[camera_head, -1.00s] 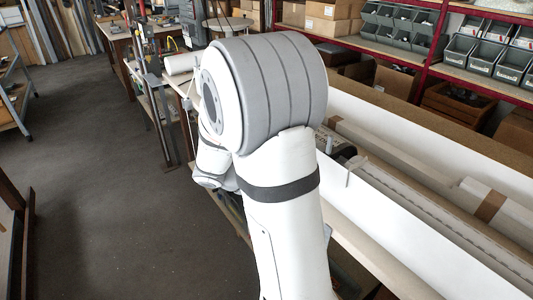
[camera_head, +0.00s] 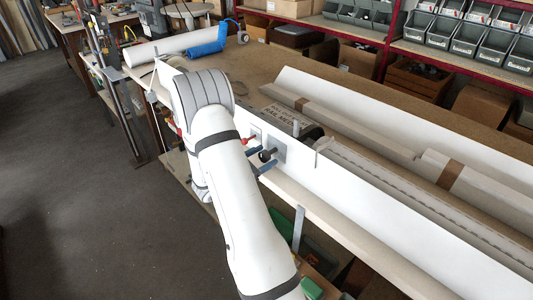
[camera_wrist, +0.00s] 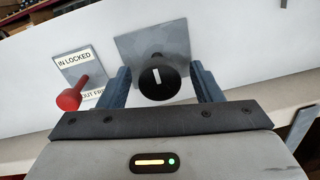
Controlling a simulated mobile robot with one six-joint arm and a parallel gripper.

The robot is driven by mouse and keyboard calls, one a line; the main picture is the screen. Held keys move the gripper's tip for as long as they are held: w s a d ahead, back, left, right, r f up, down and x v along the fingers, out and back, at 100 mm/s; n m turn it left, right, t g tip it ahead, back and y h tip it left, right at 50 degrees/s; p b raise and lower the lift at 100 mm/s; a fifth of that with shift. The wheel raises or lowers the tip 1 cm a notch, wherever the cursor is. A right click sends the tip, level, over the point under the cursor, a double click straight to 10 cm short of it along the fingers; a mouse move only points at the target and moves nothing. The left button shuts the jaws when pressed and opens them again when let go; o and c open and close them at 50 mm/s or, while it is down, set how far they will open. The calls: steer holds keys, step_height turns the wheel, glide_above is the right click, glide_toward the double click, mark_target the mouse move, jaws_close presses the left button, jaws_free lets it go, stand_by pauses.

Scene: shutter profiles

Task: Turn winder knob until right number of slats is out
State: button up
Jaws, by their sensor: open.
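The winder knob (camera_wrist: 157,77) is black and round with a white index mark, nearly upright in the wrist view. It sits on a square grey metal plate (camera_wrist: 137,45) on the white panel. It also shows in the head view (camera_head: 264,156). My gripper (camera_wrist: 163,82) is open, with one blue-grey finger on either side of the knob; I cannot tell whether they touch it. In the head view my gripper (camera_head: 260,160) is at the panel's front face. A long ribbed grey slat strip (camera_head: 400,187) lies behind the panel; separate slats cannot be counted.
A red lever knob (camera_wrist: 70,98), left of the winder, has a label (camera_wrist: 75,62) reading "IN LOCKED" and "OUT FRE", partly covered. A printed card (camera_head: 286,116) lies behind the panel. The floor at left is clear.

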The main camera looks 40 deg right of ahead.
steer(key=shift+d, duration=1.1)
steer(key=shift+c, duration=0.2)
steer(key=c, duration=0.9)
